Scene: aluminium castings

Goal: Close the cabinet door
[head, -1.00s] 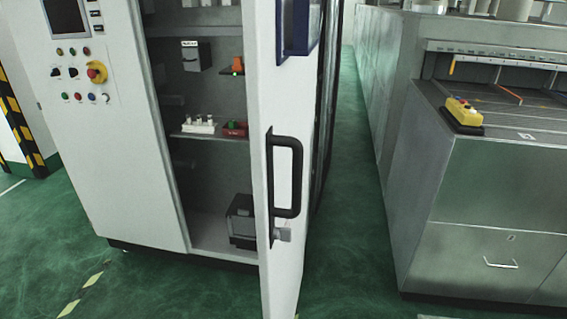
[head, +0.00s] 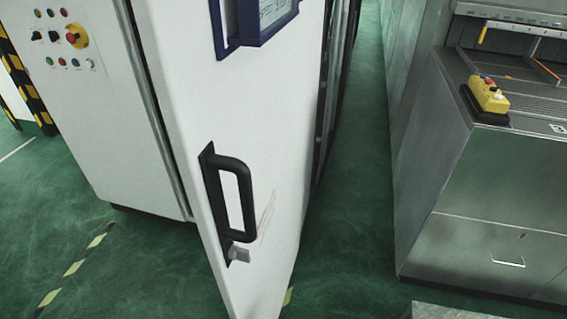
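The white cabinet (head: 110,135) stands at the left. Its door (head: 255,130) is swung open toward me, with its outer face turned to the right. A black bar handle (head: 243,200) is on the door near its free edge, with a small grey latch (head: 238,255) just below. A blue-framed document holder (head: 268,15) is on the upper part of the door. The door hides the inside of the cabinet. Neither of my grippers shows in this view.
A metal workbench (head: 475,200) stands to the right, with a yellow control box (head: 488,100) on its top. A green floor aisle (head: 350,230) runs between door and bench. A yellow-black striped post (head: 25,90) is at the far left.

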